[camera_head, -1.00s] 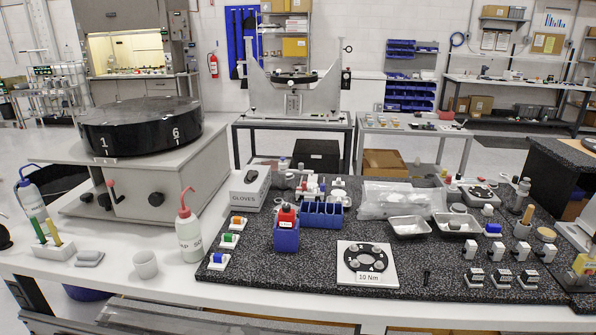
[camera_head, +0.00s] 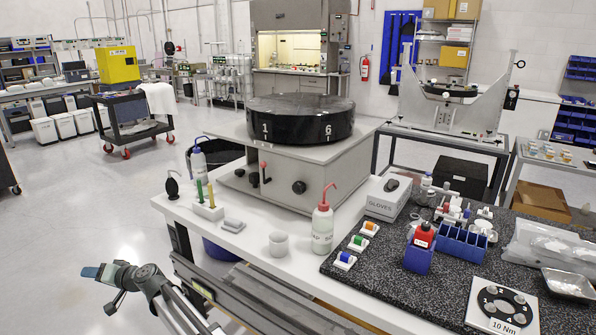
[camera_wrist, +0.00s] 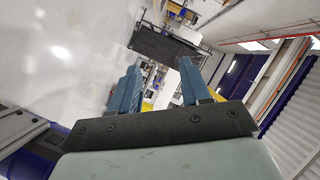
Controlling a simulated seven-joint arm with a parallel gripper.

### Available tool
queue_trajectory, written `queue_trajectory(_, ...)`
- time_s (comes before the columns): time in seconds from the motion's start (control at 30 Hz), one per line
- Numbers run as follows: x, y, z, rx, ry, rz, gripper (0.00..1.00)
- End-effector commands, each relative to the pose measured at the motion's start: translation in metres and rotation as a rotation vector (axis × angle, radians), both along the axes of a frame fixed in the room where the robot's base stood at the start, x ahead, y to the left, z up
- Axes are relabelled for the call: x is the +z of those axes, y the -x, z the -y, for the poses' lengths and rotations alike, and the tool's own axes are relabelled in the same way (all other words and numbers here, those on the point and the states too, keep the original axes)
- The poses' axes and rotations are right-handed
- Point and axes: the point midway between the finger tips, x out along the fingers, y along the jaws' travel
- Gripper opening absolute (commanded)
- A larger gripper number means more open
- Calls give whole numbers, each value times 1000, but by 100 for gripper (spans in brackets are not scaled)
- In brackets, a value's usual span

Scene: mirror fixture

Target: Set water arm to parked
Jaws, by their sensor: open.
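The polishing machine (camera_head: 290,178) is a grey box topped by a large black drum (camera_head: 300,120) marked 1 and 6. My gripper (camera_head: 92,272) is at the lower left in the head view, beyond the bench's left end, well apart from the machine. In the wrist view my gripper (camera_wrist: 158,72) shows two blue fingers spread apart with nothing between them.
On the white bench, a pen holder (camera_head: 208,210), a white cup (camera_head: 279,243), a red-nozzled wash bottle (camera_head: 322,230) and a gloves box (camera_head: 387,200) stand before or beside the machine. A black cart (camera_head: 135,125) is at the back left. The floor between is clear.

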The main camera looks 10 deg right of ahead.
Motion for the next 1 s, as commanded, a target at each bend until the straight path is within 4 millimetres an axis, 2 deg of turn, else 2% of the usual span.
queue_trajectory(0.03, 20, -3, -6, 1, -26, 7, 47)
queue_trajectory(0.17, 61, -8, -5, 6, -73, 9, 47)
queue_trajectory(0.27, 89, -15, 10, 14, -96, 3, 47)
queue_trajectory(0.37, 111, -25, 40, 25, -97, -11, 47)
queue_trajectory(0.57, 134, -40, 115, 37, -56, -67, 47)
queue_trajectory(0.77, 149, -47, 206, 28, 20, -154, 47)
queue_trajectory(1.0, 159, -41, 317, -21, 126, -293, 47)
